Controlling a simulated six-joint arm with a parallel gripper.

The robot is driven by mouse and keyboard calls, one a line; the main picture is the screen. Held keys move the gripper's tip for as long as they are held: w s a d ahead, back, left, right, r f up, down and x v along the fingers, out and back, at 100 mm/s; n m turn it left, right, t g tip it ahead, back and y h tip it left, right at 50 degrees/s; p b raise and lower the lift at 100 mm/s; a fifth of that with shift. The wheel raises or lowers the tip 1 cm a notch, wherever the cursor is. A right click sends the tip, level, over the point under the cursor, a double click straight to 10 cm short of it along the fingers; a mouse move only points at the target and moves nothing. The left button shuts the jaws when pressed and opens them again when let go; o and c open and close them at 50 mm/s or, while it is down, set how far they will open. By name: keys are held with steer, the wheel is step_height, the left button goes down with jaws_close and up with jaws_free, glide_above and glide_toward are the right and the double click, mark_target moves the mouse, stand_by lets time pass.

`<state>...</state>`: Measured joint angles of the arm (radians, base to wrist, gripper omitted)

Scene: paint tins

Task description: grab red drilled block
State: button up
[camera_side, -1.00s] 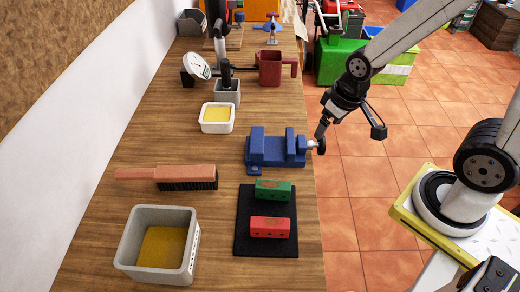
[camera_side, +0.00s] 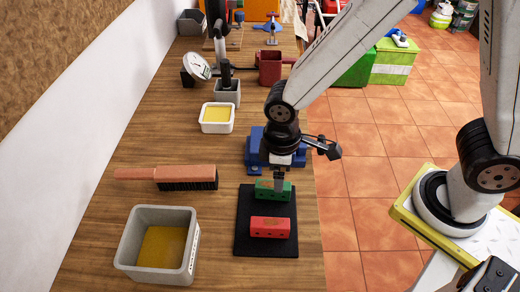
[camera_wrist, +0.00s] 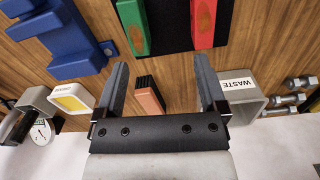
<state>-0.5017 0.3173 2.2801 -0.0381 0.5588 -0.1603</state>
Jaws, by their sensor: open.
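The red drilled block (camera_side: 270,228) lies on a black mat (camera_side: 266,250) near the front of the bench. The green drilled block (camera_side: 262,190) lies on the same mat just behind it. My gripper (camera_side: 279,188) is above the green block in the side view and partly covers it. In the wrist view my gripper (camera_wrist: 160,85) is open and empty, its two fingers well apart. The red block (camera_wrist: 203,22) shows at the top, ahead of the right finger, and the green block (camera_wrist: 135,25) ahead of the left finger.
A blue vise (camera_side: 256,150) stands behind the mat. A brush (camera_side: 170,176) and a grey waste bin (camera_side: 135,235) are to the left. A white tray (camera_side: 217,126) and a dial gauge (camera_side: 198,66) stand farther back. Bare bench lies between mat and bin.

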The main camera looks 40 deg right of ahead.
mark_target(270, 223)
steer(key=a+n, duration=0.1)
steer(key=a, duration=0.1)
steer(key=s+a+f+n, duration=0.1)
steer(key=a, duration=0.1)
steer(key=s+a+f+n+h, duration=0.1)
steer(key=a, duration=0.1)
steer(key=shift+s+a+g, duration=0.2)
steer(key=shift+s+g, duration=0.05)
steer(key=shift+g, duration=0.15)
steer(key=shift+f, duration=0.15)
steer(key=shift+s+d+f, duration=0.1)
steer(key=shift+d+f, duration=0.05)
steer(key=shift+f, duration=1.05)
steer(key=shift+f, duration=0.15)
steer(key=shift+s+d+f, duration=0.1)
steer(key=shift+d+f, duration=0.05)
steer(key=shift+f, duration=1.05)
steer(key=shift+d+f, duration=0.1)
steer(key=shift+f, duration=1.1)
jaws_close()
